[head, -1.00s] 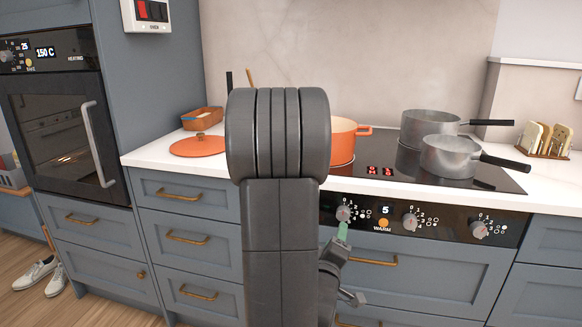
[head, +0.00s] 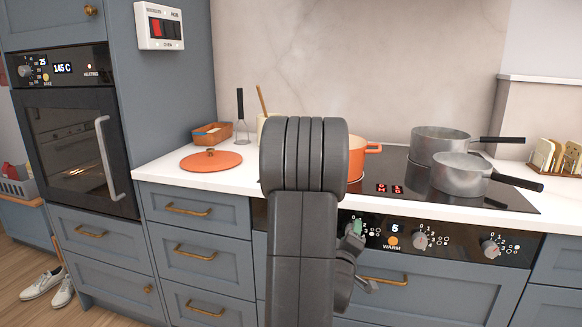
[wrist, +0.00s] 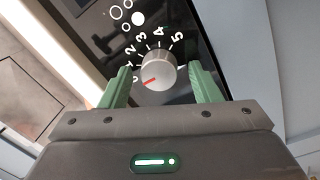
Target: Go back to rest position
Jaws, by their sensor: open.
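My gripper (wrist: 163,95) shows in the wrist view with its two green fingers apart, one on each side of a grey hob knob (wrist: 156,71). The knob's red mark points near the 0. In the head view my gripper (head: 356,230) is small and partly hidden behind my dark arm, at the left end of the hob's control panel. The leftmost knob is mostly hidden there by the gripper. The middle knob (head: 420,240) and right knob (head: 490,246) are in plain view.
An orange pot (head: 357,160) is partly hidden by my arm. Two grey pans (head: 441,146) (head: 460,177) stand on the hob, handles to the right. An orange lid (head: 211,161) lies on the white counter. The oven (head: 75,150) at left reads 145 C, and drawers line the front.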

